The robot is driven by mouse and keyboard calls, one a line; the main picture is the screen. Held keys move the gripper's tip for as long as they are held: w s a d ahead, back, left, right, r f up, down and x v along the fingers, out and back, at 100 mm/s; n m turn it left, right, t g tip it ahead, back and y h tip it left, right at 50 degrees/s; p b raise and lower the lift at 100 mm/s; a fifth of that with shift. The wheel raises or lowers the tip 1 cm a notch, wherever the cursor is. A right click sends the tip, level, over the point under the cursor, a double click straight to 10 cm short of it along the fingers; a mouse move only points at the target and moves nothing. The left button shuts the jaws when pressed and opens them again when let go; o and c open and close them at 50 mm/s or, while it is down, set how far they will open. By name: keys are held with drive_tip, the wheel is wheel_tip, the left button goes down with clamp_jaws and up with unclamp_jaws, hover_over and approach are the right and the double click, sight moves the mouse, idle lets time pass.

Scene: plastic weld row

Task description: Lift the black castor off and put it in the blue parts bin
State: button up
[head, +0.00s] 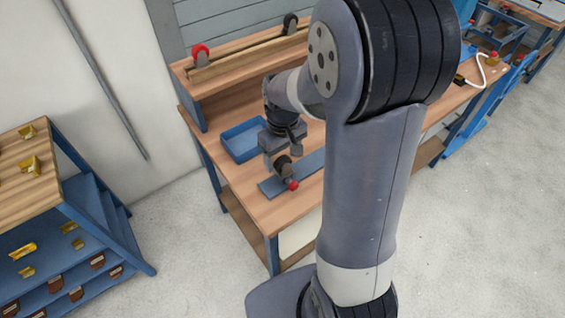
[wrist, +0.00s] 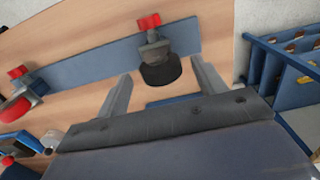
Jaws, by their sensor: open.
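The black castor, with a black wheel (wrist: 160,72), a metal bracket and a red tab, sits on a blue-grey strip (wrist: 95,58) on the bench. In the head view its dark wheel (head: 283,163) and red tab (head: 293,185) show just below my gripper (head: 272,150). My gripper is open; in the wrist view its fingers (wrist: 160,68) stand on either side of the wheel, with gaps showing. I cannot tell how far down they reach. The blue parts bin (head: 243,153) lies on the bench just behind and left of my gripper and looks empty.
A red-wheeled castor (wrist: 20,110) is on the same strip at the left of the wrist view. A raised shelf (head: 235,62) at the back holds a red wheel (head: 200,54) and a black wheel (head: 290,24). A parts rack (head: 75,215) stands left, apart from the bench.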

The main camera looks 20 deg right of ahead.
drive_tip(key=shift+f, duration=1.55)
drive_tip(key=shift+c, duration=0.3)
drive_tip(key=c, duration=1.1)
drive_tip(key=shift+r, duration=0.1)
wheel_tip(320, 180, up, 10)
